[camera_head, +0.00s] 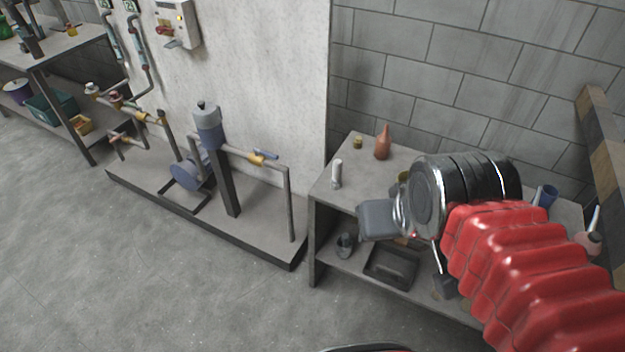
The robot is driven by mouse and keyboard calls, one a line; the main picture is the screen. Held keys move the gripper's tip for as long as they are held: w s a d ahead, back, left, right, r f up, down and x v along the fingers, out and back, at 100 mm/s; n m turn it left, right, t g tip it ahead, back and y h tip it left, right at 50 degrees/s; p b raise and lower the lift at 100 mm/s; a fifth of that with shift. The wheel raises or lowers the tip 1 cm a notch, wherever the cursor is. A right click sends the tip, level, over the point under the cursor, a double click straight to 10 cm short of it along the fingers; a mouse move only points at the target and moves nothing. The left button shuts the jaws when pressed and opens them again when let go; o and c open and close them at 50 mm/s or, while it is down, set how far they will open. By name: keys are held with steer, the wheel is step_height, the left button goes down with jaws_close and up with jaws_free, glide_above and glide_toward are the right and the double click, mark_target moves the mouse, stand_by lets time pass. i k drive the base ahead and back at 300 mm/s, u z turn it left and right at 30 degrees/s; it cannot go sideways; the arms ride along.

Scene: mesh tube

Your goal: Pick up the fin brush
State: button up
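My arm with its red ribbed sleeve reaches in from the lower right over a grey workbench (322,196). The grey end part of my gripper (380,219) shows in front of the bench top's front edge. My black wrist joint hides part of it, and its fingertips cannot be made out, so I cannot tell if it is open or shut. I cannot pick out the fin brush with certainty. A pinkish object with a pale upright handle (590,240) stands at the bench's right end, and a small pale upright cylinder (337,174) stands at its left end; both are too small to identify.
A brown bottle (382,142) and a small yellowish jar (357,142) stand at the bench's back. A blue cup (547,197) is at the right. A dark tray (391,267) lies on the lower shelf. A pump and pipework (208,128) stand left; grey floor is open in front.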

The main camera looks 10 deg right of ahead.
mark_target(336, 180)
steer(key=u, duration=0.95)
steer(key=i, duration=1.5)
steer(key=u, duration=0.05)
